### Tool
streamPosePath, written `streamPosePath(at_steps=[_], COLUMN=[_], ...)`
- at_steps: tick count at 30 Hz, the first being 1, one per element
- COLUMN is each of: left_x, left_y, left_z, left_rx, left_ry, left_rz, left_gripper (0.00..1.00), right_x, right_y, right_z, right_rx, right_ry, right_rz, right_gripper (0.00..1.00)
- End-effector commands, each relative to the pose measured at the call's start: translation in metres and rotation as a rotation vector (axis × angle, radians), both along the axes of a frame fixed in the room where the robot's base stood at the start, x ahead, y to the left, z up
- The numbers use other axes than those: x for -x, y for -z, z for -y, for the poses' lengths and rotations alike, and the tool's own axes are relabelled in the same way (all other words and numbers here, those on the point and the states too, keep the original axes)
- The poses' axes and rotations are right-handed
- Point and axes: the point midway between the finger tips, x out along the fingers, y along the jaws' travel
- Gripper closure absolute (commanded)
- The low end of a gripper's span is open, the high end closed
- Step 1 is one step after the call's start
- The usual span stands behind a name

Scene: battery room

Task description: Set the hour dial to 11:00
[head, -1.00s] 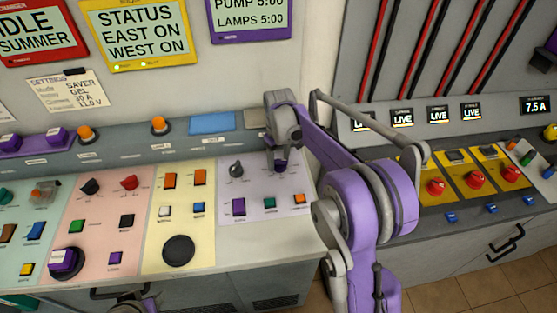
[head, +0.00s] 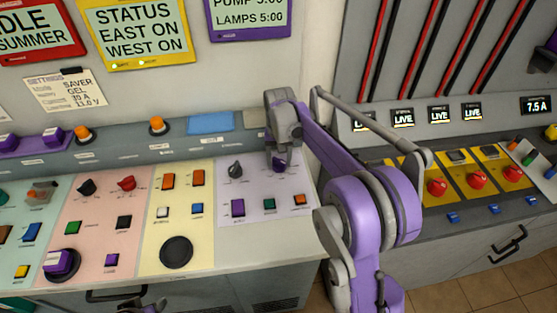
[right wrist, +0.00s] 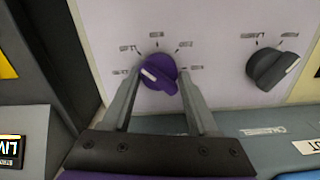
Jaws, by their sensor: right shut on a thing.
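The hour dial appears to be the purple knob (right wrist: 166,82) on the pale lilac panel, in the middle of the right wrist view. Its white pointer mark lies toward the picture's left. Several labels ring it, too small to read. My right gripper (right wrist: 158,76) is shut on the knob, one finger on each side. In the head view my right gripper (head: 281,150) hangs over the purple knob (head: 279,165) and partly hides it. A purple-framed display (head: 248,15) reads PUMP 5:00 and LAMPS 5:00. A grey part at the bottom edge may be my left gripper; its fingers do not show.
A dark grey knob (head: 235,170) is beside the dial. A purple button (head: 238,207), a green button (head: 269,203) and an orange button (head: 299,199) are below. A second console with red buttons (head: 437,187) stands right of my right arm.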

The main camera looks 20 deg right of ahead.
Motion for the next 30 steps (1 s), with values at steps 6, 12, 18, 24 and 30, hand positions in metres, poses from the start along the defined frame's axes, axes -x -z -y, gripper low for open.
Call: streamPosePath(at_steps=[6, 12, 18, 24, 30], left_x=[0.0003, 0.0003, 0.0003, 0.0002, 0.0002], left_y=[0.0006, 0.0006, 0.0006, 0.0007, 0.0007], left_z=[0.0000, 0.0000, 0.0000, 0.0000, 0.0000], left_rx=[0.000, 0.000, 0.000, 0.000, 0.000], left_ry=[0.000, 0.000, 0.000, 0.000, 0.000], left_rz=[0.000, 0.000, 0.000, 0.000, 0.000], left_gripper=[0.50, 0.50, 0.50, 0.50, 0.50], right_x=[0.0008, 0.0008, 0.0009, 0.0006, 0.0003], right_y=[-0.0005, -0.0006, -0.0005, -0.0002, -0.0004], right_z=[0.0025, 0.0025, 0.0025, 0.0014, 0.0007], right_rx=[0.004, 0.004, 0.004, 0.002, 0.001], right_ry=[0.035, 0.039, 0.038, 0.036, 0.035], right_rz=[-0.001, -0.002, -0.002, -0.001, 0.000], right_gripper=[0.96, 0.96, 0.35, 0.14, 0.14])
